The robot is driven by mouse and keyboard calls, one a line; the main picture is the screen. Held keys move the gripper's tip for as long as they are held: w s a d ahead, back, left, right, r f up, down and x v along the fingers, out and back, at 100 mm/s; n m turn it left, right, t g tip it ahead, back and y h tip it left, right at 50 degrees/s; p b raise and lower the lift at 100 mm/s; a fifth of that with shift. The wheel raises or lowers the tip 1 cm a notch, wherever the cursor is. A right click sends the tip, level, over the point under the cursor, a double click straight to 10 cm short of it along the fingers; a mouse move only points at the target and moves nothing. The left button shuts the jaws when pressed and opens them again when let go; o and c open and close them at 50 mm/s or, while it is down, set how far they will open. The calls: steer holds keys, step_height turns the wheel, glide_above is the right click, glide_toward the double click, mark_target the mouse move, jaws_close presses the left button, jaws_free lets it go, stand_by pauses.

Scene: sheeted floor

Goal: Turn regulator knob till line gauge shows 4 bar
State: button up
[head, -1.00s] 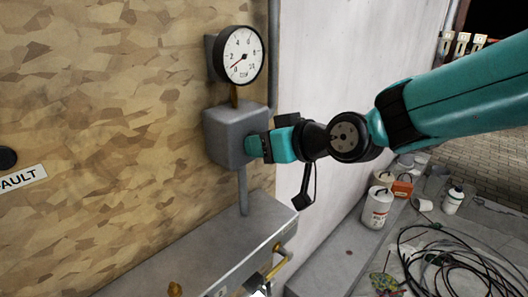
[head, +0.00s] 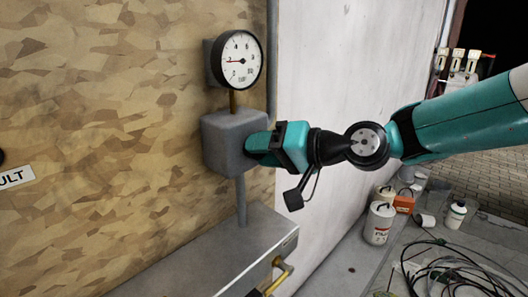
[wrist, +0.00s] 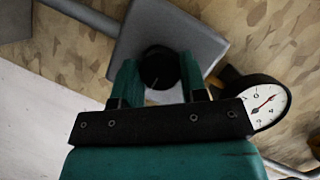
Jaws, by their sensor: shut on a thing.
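The line gauge (head: 237,60) is a round white dial with a black rim, mounted above the grey regulator body (head: 226,140). Its needle points left, at about the 2 mark. The gauge also shows in the wrist view (wrist: 260,106), with a red needle. The black regulator knob (wrist: 159,67) sits on the body's face between my two teal fingers. My gripper (head: 257,150) is shut on the knob from the right; it also shows in the wrist view (wrist: 157,78). In the head view the fingers hide the knob.
A grey metal ledge (head: 215,262) with a yellow fitting (head: 282,270) juts out below the regulator. A patterned board stands at left and a pale wall panel behind my arm. White containers (head: 379,222), an orange box (head: 404,202) and dark coiled cable (head: 455,270) lie at lower right.

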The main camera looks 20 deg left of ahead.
stand_by(0.4)
steer(key=o, duration=0.9)
steer(key=b+v, duration=0.5)
steer(key=v, duration=1.2)
steer(key=shift+d, duration=0.2)
